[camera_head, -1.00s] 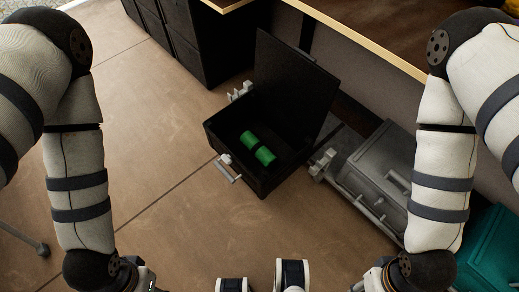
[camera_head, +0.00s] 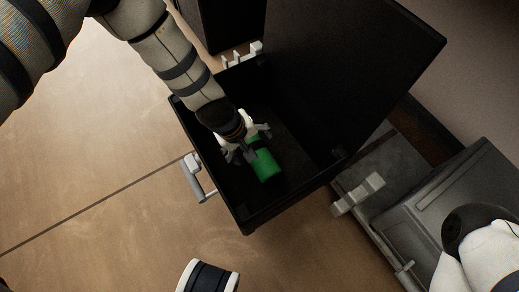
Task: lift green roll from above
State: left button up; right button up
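The green roll (camera_head: 265,165) lies on the floor of an open black box (camera_head: 222,190). A dark band lies around its middle. My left gripper (camera_head: 250,150) reaches down into the box from above, at the roll's upper-left end. Its grey fingers are at the roll and hide part of it. Whether they are closed on it or still spread around it cannot be told. My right gripper is out of view; only part of my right arm shows at the lower right.
The box's lid (camera_head: 345,65) stands open at the back right. A pale handle (camera_head: 196,178) sticks out from the box's left side. A grey case (camera_head: 440,205) stands to the right. Bare tan floor (camera_head: 90,170) lies to the left.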

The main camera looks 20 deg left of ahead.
pick_arm(q)
jog(key=b+x, duration=0.1)
jog(key=x, duration=0.1)
jog(key=b+x, duration=0.1)
jog(key=x, duration=0.2)
jog(key=b+x, duration=0.1)
jog(key=x, duration=0.1)
jog(key=shift+s+a+f+b, duration=0.2)
jog(key=shift+f+b, duration=0.15)
jog(key=shift+f, duration=0.15)
jog(key=shift+r, duration=0.2)
jog(key=c, duration=1.5)
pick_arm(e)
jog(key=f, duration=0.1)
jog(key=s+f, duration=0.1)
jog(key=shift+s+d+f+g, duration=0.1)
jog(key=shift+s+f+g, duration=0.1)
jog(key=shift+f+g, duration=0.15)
